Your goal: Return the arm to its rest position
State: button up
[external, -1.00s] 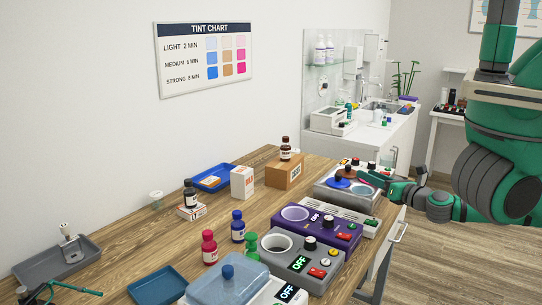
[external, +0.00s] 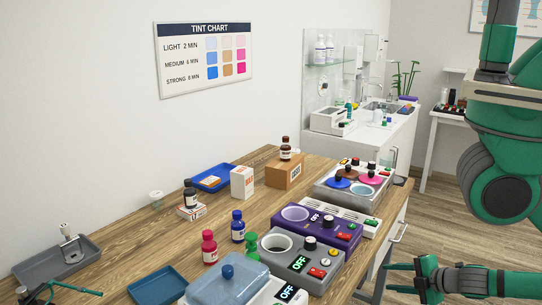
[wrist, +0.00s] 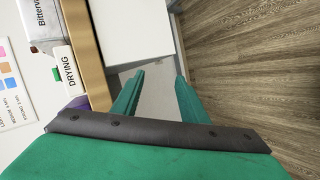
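My gripper (external: 388,277) is at the lower right of the external view, beside the right edge of the wooden table (external: 120,238). Its green fingers point left and stand apart, with nothing between them. In the wrist view, the two fingers of my gripper (wrist: 160,88) are also apart and empty. The rest position itself is not marked in either view.
A silver unit with coloured lids (external: 352,190), a purple device (external: 342,240) and a grey device (external: 318,258) line the table's right side. A cabinet handle (external: 401,234) juts out near my gripper. The wooden floor (external: 455,230) at right looks clear.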

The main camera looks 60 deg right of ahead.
jog(key=a+r+m+t+y, duration=0.2)
jog(key=a+m+y, duration=0.3)
jog(key=a, duration=1.1)
jog(key=a+r+m, duration=0.1)
jog(key=r+m, duration=0.1)
jog(key=a+r+m+t, duration=0.1)
jog(key=a+r+m, duration=0.1)
jog(key=a+r+m+t+h, duration=0.1)
jog(key=a+r+m, duration=0.1)
jog(key=shift+w+a+m, duration=0.15)
jog(key=shift+w+m, duration=0.25)
jog(key=shift+d+r, duration=0.2)
jog(key=shift+d, duration=0.25)
